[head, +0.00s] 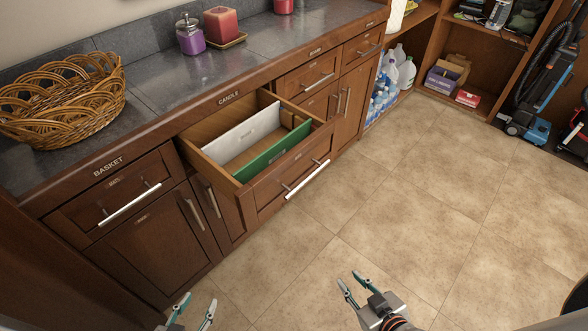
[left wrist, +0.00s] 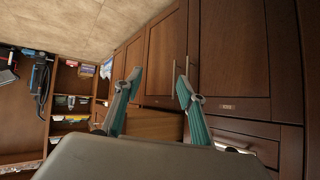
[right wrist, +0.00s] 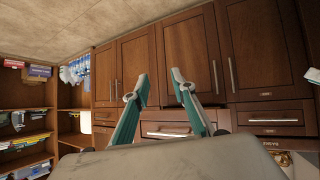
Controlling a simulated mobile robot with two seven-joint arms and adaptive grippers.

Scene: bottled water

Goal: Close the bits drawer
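One drawer (head: 290,182) stands pulled out from the brown cabinet below the counter in the head view. It has a silver bar handle (head: 307,180) and holds a white panel (head: 240,134) and a green panel (head: 272,152). Its small front label is too small to read, so I cannot confirm it says bits. My left gripper (head: 199,300) is open and empty, low in the head view, in front of the cabinet and apart from the drawer. My right gripper (head: 350,279) is open and empty over the floor, in front and to the right of the drawer.
A closed drawer (head: 118,197) sits left of the open one, and other closed drawers sit to the right. A wicker basket (head: 62,98), a purple jar (head: 190,38) and a red candle (head: 221,24) stand on the counter. The tiled floor (head: 430,190) in front is clear.

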